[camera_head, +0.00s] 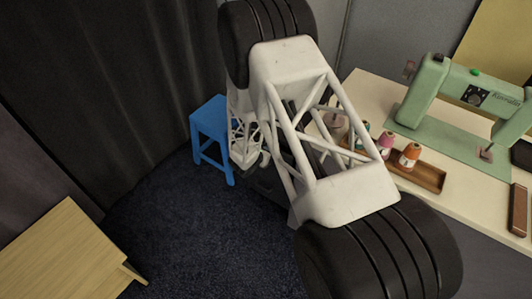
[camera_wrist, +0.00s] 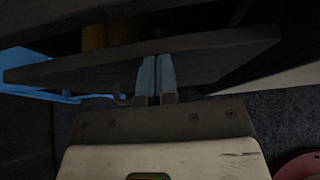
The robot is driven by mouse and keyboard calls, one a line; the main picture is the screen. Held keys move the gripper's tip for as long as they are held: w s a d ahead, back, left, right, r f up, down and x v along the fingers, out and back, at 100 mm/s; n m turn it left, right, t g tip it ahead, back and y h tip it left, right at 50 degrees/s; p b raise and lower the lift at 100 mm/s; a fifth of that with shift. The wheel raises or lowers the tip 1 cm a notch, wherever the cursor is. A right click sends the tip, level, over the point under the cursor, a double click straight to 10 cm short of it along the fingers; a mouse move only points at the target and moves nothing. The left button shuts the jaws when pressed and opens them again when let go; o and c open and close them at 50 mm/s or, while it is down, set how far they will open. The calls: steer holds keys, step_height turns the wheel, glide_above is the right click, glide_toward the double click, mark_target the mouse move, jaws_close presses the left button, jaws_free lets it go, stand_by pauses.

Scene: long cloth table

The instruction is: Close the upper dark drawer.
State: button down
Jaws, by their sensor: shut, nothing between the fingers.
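The dark drawer front (camera_wrist: 215,58) spans the wrist view as a tilted panel. A gap shows above its top edge, so the drawer stands at least partly open. My gripper (camera_wrist: 156,68) is shut and empty, its two pale fingers side by side. The fingertips overlap the panel's face at its middle; I cannot tell for sure whether they touch it. A small hook-like piece, perhaps a handle, shows just left of the fingers. In the head view my arm covers most of the drawer.
Yellowish-brown objects (camera_wrist: 95,38) show in the gap behind the panel. A blue stool (camera_head: 211,130) stands beyond my arm. The table (camera_head: 359,91) at right carries a green sewing machine (camera_head: 425,92) and a wooden tray (camera_head: 428,177) with thread spools. Dark carpet (camera_head: 185,235) is clear at left.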

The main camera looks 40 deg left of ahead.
steer(key=shift+w, duration=1.3)
steer(key=shift+s, duration=0.1)
steer(key=s+f+v, duration=0.1)
steer(key=v, duration=1.2)
steer(key=shift+f, duration=0.25)
steer(key=shift+s, duration=0.1)
steer(key=s+a+f+t, duration=0.1)
steer(key=a+f+t, duration=0.5)
steer(key=shift+s+a+f, duration=0.15)
steer(key=shift+s+f, duration=0.05)
